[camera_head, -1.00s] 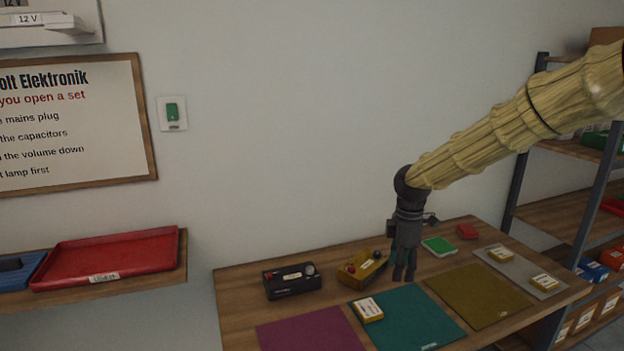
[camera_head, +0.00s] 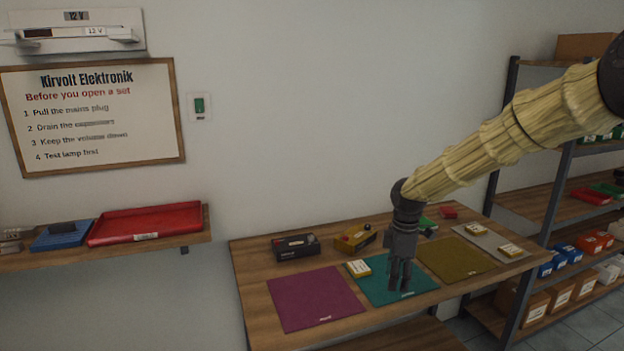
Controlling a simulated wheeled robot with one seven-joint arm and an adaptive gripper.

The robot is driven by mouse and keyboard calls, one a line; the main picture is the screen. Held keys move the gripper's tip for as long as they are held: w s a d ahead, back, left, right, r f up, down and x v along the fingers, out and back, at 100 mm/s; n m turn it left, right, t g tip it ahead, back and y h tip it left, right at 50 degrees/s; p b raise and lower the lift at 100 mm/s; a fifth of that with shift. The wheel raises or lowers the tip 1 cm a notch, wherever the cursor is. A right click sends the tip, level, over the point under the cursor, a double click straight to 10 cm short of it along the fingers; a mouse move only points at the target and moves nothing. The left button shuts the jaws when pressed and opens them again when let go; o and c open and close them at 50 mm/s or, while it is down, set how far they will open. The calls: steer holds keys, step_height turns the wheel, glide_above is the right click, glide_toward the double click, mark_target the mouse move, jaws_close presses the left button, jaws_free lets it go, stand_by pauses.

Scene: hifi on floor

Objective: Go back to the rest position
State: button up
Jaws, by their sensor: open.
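My gripper (camera_head: 399,288) hangs at the end of my yellow-sleeved arm, pointing down. Its fingers are apart and nothing is between them. In the picture it overlaps the teal mat (camera_head: 425,287) on the workbench (camera_head: 256,272); its exact height above the mat is hard to tell. A small yellow-and-white box (camera_head: 358,268) lies on the teal mat's left corner, apart from the gripper.
A black device (camera_head: 296,248) and a yellow device (camera_head: 355,238) stand at the bench's back. A purple mat (camera_head: 315,299) and an olive mat (camera_head: 455,259) flank the teal one. A wall shelf holds a red tray (camera_head: 146,224). Shelving (camera_head: 512,190) stands right.

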steer(key=s+a+f+m+y+b, duration=0.1)
steer(key=s+a+f+m, duration=0.1)
steer(key=s+f, duration=0.6)
steer(key=s+a+f+m, duration=0.2)
steer(key=s+f+m, duration=0.1)
steer(key=f, duration=0.9)
steer(key=s+a+f+m+y+b, duration=0.1)
steer(key=s+f+m, duration=0.1)
steer(key=s+f, duration=0.6)
steer(key=s+d+f+m, duration=0.2)
steer(key=s+f, duration=0.3)
steer(key=s, duration=0.4)
steer(key=s+d+f+m+h+b, duration=0.1)
steer(key=s+f+m, duration=0.3)
steer(key=s, duration=0.5)
steer(key=s+d+f+m+h, duration=0.1)
steer(key=s+d+f+m, duration=0.1)
steer(key=s+f, duration=0.4)
steer(key=s+m, duration=0.1)
steer(key=s, duration=0.3)
steer(key=shift+d+f+m+b, duration=0.15)
steer(key=shift+d+m+b, duration=0.15)
